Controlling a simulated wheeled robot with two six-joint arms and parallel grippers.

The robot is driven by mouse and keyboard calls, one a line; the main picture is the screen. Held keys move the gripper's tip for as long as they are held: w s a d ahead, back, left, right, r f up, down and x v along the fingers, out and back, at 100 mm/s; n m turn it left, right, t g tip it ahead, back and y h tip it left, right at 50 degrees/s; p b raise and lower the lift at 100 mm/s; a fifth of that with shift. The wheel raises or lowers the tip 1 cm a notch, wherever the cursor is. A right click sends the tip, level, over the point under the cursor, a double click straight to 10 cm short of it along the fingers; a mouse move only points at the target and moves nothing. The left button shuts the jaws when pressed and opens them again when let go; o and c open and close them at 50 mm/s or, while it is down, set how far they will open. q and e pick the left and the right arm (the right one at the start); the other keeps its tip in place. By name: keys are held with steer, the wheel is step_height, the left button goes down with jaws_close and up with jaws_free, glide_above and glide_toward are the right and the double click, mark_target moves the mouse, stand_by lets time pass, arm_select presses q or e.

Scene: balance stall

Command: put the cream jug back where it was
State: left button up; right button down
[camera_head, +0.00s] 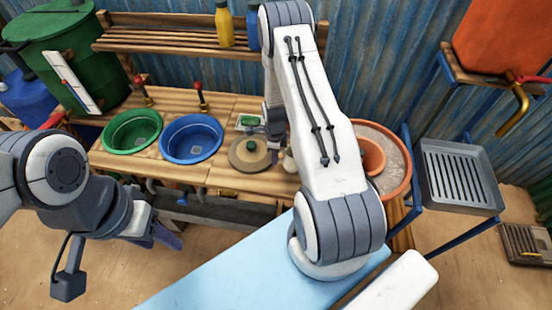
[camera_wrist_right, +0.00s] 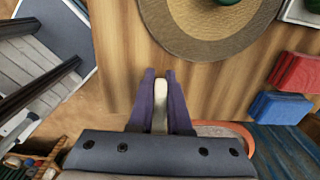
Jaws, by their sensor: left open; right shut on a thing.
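My right gripper (camera_wrist_right: 160,78) is shut on a narrow cream-coloured part of the cream jug (camera_wrist_right: 160,112), between its purple fingers in the right wrist view. The rest of the jug is not clear there. In the head view a small cream patch (camera_head: 289,160) shows beside my right arm, which hides most of that area. My left gripper (camera_head: 168,238) is open and empty, low in front of the counter.
A green basin (camera_head: 132,131) and a blue basin (camera_head: 191,139) sit left of the mat. A terracotta pot (camera_head: 398,185) stands to the right, beside a grey tray (camera_head: 460,178). Red (camera_wrist_right: 296,73) and blue (camera_wrist_right: 280,107) blocks lie near the mat.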

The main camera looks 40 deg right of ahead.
steer(key=shift+f+p, duration=0.35)
steer(key=shift+f, duration=0.8)
arm_select(q)
steer(key=shift+r, duration=0.6)
arm_select(e)
steer(key=shift+f, duration=0.1)
steer(key=shift+f, duration=0.15)
steer(key=c, duration=0.9)
jaws_free()
arm_select(q)
steer(key=shift+f, duration=0.15)
arm_select(e)
steer(key=shift+o, duration=0.2)
